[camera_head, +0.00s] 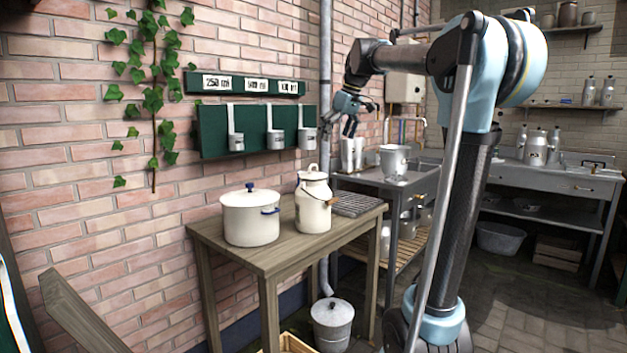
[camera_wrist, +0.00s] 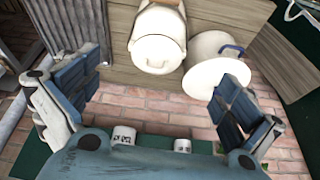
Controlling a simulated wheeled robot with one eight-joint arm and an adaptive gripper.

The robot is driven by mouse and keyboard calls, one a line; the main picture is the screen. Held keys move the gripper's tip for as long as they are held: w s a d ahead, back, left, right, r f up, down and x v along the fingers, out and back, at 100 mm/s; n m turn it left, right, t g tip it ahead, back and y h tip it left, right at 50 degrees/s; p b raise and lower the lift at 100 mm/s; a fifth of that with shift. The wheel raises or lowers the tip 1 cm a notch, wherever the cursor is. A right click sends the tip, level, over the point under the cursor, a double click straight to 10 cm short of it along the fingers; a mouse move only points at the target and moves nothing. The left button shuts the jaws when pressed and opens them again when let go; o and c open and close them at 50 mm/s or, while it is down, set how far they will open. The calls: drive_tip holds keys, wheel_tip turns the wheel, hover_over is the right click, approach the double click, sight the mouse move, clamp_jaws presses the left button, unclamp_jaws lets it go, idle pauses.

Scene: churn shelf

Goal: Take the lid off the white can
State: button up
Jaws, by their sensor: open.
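The white can (camera_head: 313,208) is a milk can with a shouldered body. It stands upright on the wooden table, with its lid (camera_head: 312,175) on top. In the wrist view the can (camera_wrist: 160,18) is at the top centre and the pale round lid (camera_wrist: 157,52) faces the camera. My gripper (camera_head: 340,124) is open and empty, in the air above and to the right of the can in the head view. Its two blue fingers (camera_wrist: 155,88) are spread wide in the wrist view, with the lid beyond them and not touching.
A white lidded pot (camera_head: 250,220) stands left of the can on the wooden table (camera_head: 275,258). A dark rack (camera_head: 357,203) lies right of the can. Measuring cups (camera_head: 276,138) hang from a green board (camera_head: 215,132) on the brick wall behind.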

drive_tip(key=w+a+r, duration=0.3)
drive_tip(key=n, duration=0.1)
hover_over(313, 172)
drive_tip(key=d, duration=0.2)
wheel_tip(313, 172, down, 11)
drive_tip(key=shift+s+f, duration=0.1)
drive_tip(key=shift+s+x, duration=0.15)
drive_tip(key=shift+x, duration=1.25)
drive_tip(key=shift+s+x, duration=0.1)
drive_tip(key=shift+x, duration=1.25)
drive_tip(key=shift+a, duration=0.2)
drive_tip(key=c, duration=0.9)
